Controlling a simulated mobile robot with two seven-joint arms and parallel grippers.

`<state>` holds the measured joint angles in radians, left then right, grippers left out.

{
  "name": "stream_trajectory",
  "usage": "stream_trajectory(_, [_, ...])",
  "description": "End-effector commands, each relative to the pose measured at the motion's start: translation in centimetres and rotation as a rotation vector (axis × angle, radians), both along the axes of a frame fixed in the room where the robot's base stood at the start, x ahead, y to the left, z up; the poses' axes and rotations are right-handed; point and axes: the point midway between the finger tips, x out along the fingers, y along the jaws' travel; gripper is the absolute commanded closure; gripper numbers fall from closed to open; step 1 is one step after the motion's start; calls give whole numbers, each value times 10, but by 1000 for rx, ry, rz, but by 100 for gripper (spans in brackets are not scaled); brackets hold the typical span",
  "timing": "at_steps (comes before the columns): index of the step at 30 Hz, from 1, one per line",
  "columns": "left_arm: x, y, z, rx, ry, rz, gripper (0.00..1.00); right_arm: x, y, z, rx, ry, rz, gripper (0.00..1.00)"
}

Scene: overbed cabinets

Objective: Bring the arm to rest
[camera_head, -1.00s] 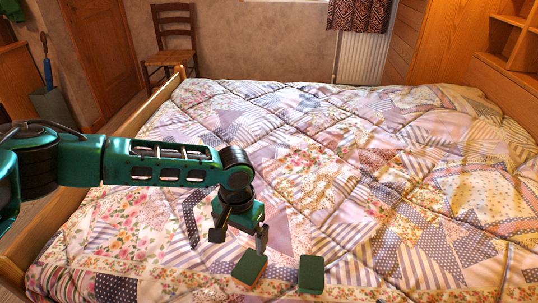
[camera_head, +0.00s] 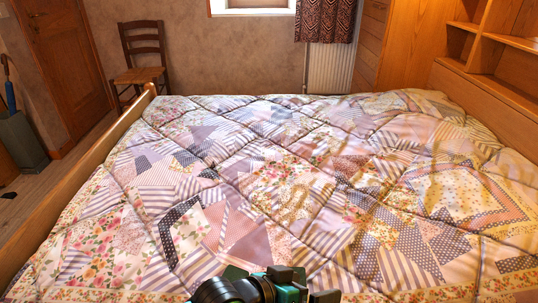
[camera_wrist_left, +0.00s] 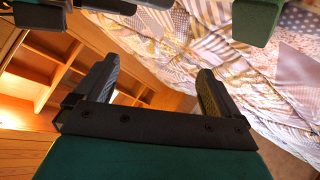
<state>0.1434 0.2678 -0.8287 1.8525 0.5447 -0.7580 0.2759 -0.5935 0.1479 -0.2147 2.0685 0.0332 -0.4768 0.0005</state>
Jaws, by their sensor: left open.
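My left gripper (camera_head: 306,284) is at the bottom edge of the head view, in front of the patchwork quilt on the bed (camera_head: 270,190). Only its dark finger parts and some green and black wrist parts show there; the rest of the arm is out of the picture. In the left wrist view the left gripper (camera_wrist_left: 158,68) has its two dark fingers wide apart. Nothing is between them. My right gripper is not clearly seen in either view.
A wooden bed rail (camera_head: 85,185) runs along the left, with a chair (camera_head: 143,62) behind it. Wooden shelves (camera_head: 490,45) stand at the right; shelving (camera_wrist_left: 45,62) also shows in the left wrist view. The quilt's top is clear of objects.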

Motion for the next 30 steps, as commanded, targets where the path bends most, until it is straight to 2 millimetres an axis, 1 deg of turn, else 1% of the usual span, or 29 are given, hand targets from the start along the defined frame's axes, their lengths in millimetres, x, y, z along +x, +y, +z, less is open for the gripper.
stream_trajectory(4, [2,46,-11,1,-82,173,3,0,0,0,-1,0,1,7])
stream_trajectory(8, [-2,98,-26,73,-151,308,3,0,-1,0,-3,-1,2,7])
stream_trajectory(9, [-5,114,-31,105,-169,342,3,0,-1,0,-4,0,3,7])
stream_trajectory(11, [-11,137,-38,154,-191,386,3,0,-1,0,-5,0,3,7])
stream_trajectory(12, [-16,152,-42,186,-205,412,3,0,-1,0,-6,-1,4,7])
stream_trajectory(14, [-24,173,-48,241,-222,444,3,0,-1,0,-6,-1,4,7])
stream_trajectory(18, [-47,223,-60,378,-257,502,3,0,-1,0,-6,-1,4,7])
stream_trajectory(20, [-46,225,-39,382,-266,504,3,0,-2,20,-9,2,4,7])
stream_trajectory(24, [-48,231,-19,394,-263,512,3,1,-6,48,-16,-18,-4,7])
stream_trajectory(26, [-50,233,-10,400,-263,515,3,1,-10,57,-23,-19,-10,7])
stream_trajectory(30, [-54,240,12,415,-262,524,3,-7,-21,75,-42,-6,-27,7])
